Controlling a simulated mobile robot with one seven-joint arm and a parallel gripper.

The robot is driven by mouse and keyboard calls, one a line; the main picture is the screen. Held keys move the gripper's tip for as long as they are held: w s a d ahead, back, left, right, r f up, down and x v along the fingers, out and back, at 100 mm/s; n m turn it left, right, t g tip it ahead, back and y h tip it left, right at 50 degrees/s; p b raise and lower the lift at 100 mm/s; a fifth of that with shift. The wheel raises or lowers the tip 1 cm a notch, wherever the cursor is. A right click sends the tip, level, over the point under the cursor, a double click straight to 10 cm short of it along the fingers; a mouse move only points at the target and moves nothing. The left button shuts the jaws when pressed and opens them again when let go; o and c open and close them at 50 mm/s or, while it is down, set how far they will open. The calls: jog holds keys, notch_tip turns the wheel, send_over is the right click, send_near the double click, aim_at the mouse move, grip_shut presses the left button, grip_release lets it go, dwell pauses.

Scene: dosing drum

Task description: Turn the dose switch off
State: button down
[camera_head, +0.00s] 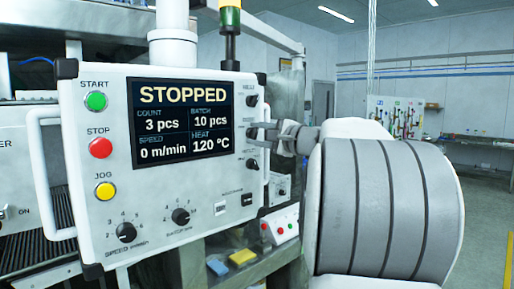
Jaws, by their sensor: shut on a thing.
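A white control panel (210,190) carries a column of three black switches down its right edge, beside the screen. The top switch (252,101) and the bottom switch (252,164) are clear of my gripper. My gripper (262,136) reaches in from the right and is shut on the middle switch (251,132). The fingers hide part of that switch, so its exact angle cannot be told. The labels by these switches are too small to read, so I cannot confirm which one is marked dose.
The screen (183,122) reads STOPPED, 3 pcs, 10 pcs, 0 m/min, 120 °C. A white handle (45,175) stands out at the panel's left. Below right, a bench holds a small button box (280,227) and a yellow block (243,257).

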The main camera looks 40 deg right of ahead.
jog(key=n+b, duration=0.2)
jog(key=b, duration=0.2)
jog(key=f+n+b, duration=0.1)
jog(key=n+b, duration=0.2)
jog(key=b, duration=0.1)
jog(key=n+b, duration=0.4)
jog(key=shift+r, duration=0.3)
jog(key=shift+n, duration=0.3)
jog(key=shift+c, duration=2.2)
grip_release()
jog(key=shift+s, duration=0.1)
jog(key=s+d+b, duration=0.1)
jog(key=s, duration=1.6)
jog(key=shift+s+d, duration=0.1)
